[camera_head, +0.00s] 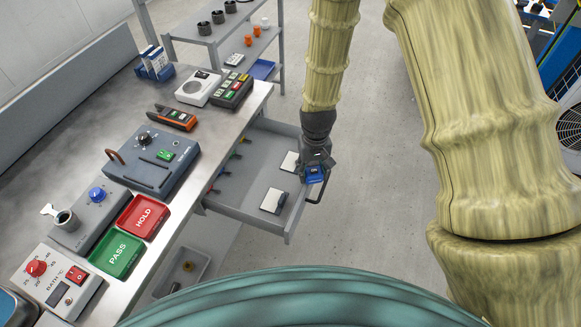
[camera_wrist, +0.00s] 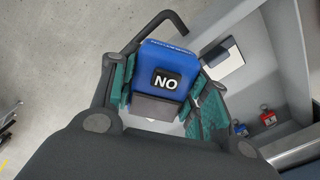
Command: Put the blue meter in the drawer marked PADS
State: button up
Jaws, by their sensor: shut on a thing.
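The blue meter (camera_head: 314,176) is between the fingers of my gripper (camera_head: 316,163). In the wrist view the meter (camera_wrist: 170,62) shows a dark display reading NO from this side, and the teal finger pads of my gripper (camera_wrist: 160,95) press on both its sides. An open grey drawer (camera_head: 238,201) sticks out from the bench. My gripper holds the meter above the drawer's outer end, near its handle (camera_head: 316,192). White pads with dark edges (camera_head: 273,201) lie inside. No PADS marking is readable.
Small red, green and blue items (camera_head: 222,172) lie at the drawer's bench side. The bench (camera_head: 209,130) carries a grey instrument (camera_head: 150,160), an orange-black tester (camera_head: 172,117), a red HOLD tray (camera_head: 143,216) and a green PASS tray (camera_head: 117,254). A shelf rack (camera_head: 213,38) stands behind.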

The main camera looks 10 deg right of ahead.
aim_at(271, 144)
jog(key=z, duration=1.5)
jog(key=i, duration=0.6)
jog(key=u, duration=2.15)
